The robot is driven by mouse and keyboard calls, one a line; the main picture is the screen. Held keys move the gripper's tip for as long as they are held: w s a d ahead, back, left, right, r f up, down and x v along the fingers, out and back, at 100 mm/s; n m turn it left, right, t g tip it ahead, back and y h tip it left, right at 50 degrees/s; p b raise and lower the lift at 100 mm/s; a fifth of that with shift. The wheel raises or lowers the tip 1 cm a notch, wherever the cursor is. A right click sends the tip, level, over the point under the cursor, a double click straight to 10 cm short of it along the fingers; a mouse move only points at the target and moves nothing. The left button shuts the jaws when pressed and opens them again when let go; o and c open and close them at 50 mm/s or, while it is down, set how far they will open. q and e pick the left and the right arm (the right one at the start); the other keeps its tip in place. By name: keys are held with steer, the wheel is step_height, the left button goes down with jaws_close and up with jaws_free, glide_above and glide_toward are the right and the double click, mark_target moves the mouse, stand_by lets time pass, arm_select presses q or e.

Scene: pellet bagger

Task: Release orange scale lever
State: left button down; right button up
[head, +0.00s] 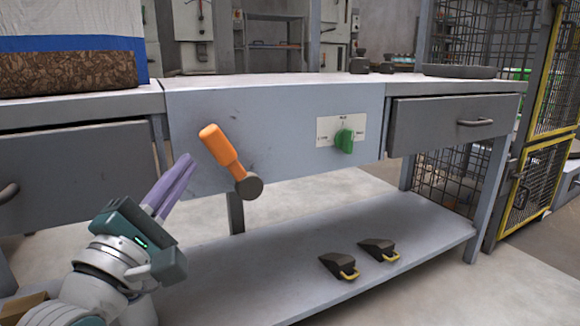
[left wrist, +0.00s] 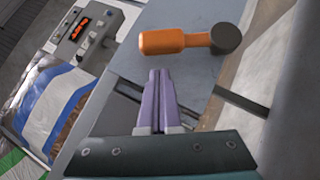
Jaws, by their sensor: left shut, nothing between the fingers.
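The orange scale lever (head: 222,150) sticks out from the grey front panel of the bench, tilted up to the left from its dark round pivot (head: 249,186). It also shows in the left wrist view (left wrist: 163,41), lying across the top, with its grip end to the left. My left gripper (head: 186,163) has its purple fingers shut and empty. They point up toward the lever, just left of and below its grip, and appear apart from it. In the left wrist view the fingertips (left wrist: 158,74) are below the lever's grip. My right gripper is in neither view.
A green knob (head: 344,141) on a white label plate sits right of the lever. Drawers flank the panel, the right one (head: 455,123) with a handle. Two dark scoop-like items (head: 377,248) lie on the lower shelf (head: 265,270). A bag of brown pellets (head: 65,72) stands on the bench at left.

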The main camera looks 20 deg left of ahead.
arm_select(q)
steer(key=shift+w+d+r, duration=0.5)
steer(key=shift+w+d, duration=0.05)
